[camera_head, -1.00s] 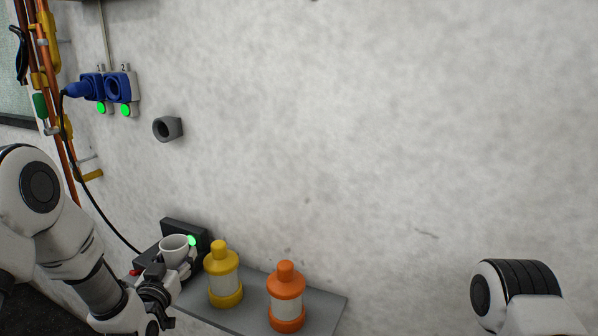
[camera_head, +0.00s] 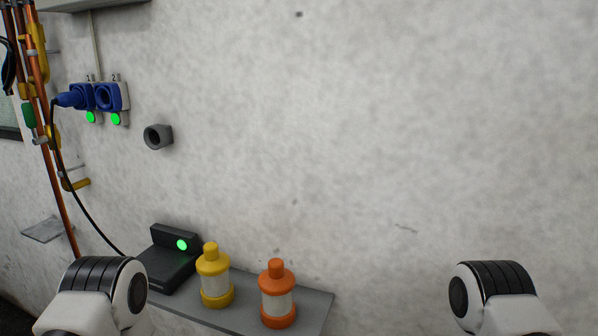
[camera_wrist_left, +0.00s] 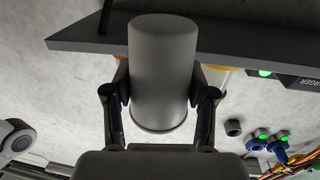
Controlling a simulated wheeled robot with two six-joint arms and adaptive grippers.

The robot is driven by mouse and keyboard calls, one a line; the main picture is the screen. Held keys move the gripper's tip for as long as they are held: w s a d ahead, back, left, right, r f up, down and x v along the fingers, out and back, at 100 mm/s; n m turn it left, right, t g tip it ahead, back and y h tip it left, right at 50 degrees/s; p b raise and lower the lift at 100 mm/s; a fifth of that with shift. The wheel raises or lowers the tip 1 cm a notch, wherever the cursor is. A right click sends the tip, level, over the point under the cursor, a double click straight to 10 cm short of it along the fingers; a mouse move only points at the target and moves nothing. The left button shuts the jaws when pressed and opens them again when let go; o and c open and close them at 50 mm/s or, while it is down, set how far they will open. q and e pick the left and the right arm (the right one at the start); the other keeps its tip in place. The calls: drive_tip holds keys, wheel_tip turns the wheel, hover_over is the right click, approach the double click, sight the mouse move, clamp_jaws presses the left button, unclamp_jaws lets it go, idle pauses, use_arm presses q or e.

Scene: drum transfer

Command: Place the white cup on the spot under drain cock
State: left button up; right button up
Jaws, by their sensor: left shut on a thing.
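The white cup (camera_wrist_left: 165,70) shows as a shaded grey cylinder in the left wrist view, and it is out of the head view. My left gripper (camera_wrist_left: 162,90) is shut on it, one finger on each side. A yellow-handled cock (camera_head: 76,184) sticks out by the copper pipes at the left of the head view. Below it a small grey plate (camera_head: 43,230) is fixed at the wall, with nothing seen on it. My right gripper is out of view; only part of its arm shows at lower right.
A black device with a green light (camera_head: 174,262) stands empty on the grey shelf (camera_head: 316,312). Beside it stand a yellow bottle (camera_head: 214,276) and an orange bottle (camera_head: 277,294). A black cable hangs from the blue plug (camera_head: 72,98). A grey fitting (camera_head: 158,137) juts from the wall.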

use_arm(q)
drive_tip(key=s+d+r+m+g+h, duration=0.3)
drive_tip(key=s+d+m+g+h, duration=0.35)
drive_tip(key=s+d, duration=0.35)
drive_tip(key=w+a+f+n+t+y, duration=0.1)
drive_tip(key=w+a+n+t+y, duration=0.5)
drive_tip(key=w, duration=0.5)
drive_tip(key=w+a+n+t+y, duration=0.2)
drive_tip(key=a+n+t+y, duration=0.1)
drive_tip(key=a+n+y, duration=0.4)
drive_tip(key=shift+m+g+y, duration=0.25)
drive_tip(key=shift+m+y, duration=0.3)
drive_tip(key=shift+y, duration=0.3)
drive_tip(key=s+r, duration=0.1)
drive_tip(key=s, duration=0.1)
drive_tip(key=s+r, duration=0.2)
drive_tip(key=shift+a, duration=0.1)
drive_tip(key=shift+w+f, duration=0.1)
